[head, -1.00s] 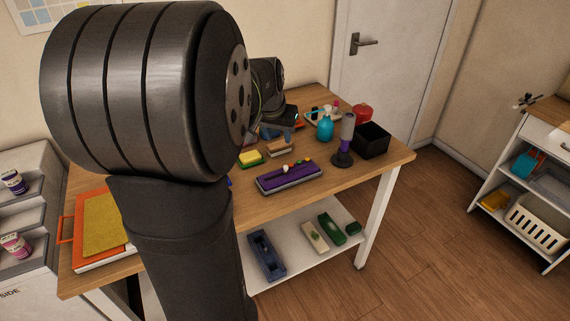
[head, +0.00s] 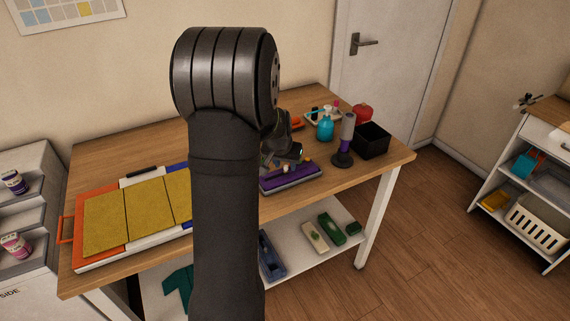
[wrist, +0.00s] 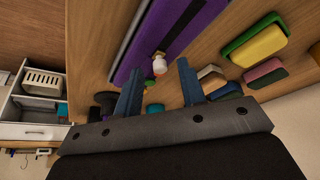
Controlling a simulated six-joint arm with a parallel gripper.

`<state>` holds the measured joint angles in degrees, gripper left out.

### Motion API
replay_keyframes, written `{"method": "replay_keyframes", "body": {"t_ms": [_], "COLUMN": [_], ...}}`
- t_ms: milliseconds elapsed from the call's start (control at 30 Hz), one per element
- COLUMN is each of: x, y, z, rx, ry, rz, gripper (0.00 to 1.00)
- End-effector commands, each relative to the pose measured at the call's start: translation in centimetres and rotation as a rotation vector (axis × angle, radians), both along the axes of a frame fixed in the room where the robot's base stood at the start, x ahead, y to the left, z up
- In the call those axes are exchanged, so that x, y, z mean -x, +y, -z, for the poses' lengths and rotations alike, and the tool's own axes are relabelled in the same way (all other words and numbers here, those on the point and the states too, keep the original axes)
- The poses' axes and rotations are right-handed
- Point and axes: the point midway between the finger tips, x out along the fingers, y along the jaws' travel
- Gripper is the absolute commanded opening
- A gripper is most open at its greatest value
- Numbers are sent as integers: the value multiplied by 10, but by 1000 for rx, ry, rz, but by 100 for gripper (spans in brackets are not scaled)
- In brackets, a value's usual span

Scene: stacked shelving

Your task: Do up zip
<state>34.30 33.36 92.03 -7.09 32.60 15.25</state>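A long purple panel (head: 292,178) with a grey border lies on the table. I cannot make out a zip slider for certain. My gripper (wrist: 157,82) is open, its two blue-grey fingers apart. The knob appears beyond and between the fingertips; nothing is visibly gripped. In the head view my gripper end (head: 287,158) is low over the panel's left part, and my arm hides part of that area.
A grey-and-purple upright tool (head: 346,140), a teal bottle (head: 325,128) and a black box (head: 371,140) stand right of the panel. An orange-edged board (head: 66,228) lies left.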

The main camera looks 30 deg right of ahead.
Motion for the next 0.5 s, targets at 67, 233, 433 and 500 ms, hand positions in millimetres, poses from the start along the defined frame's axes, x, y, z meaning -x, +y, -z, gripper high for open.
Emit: {"method": "replay_keyframes", "body": {"t_ms": [67,233,433,500], "x": [-1,-1,-1,-1], "y": [-1,-1,-1,-1], "z": [3,5,4,4], "rx": [0,0,0,0], "ry": [0,0,0,0], "rz": [0,0,0,0], "gripper": [37,37,23,9]}}
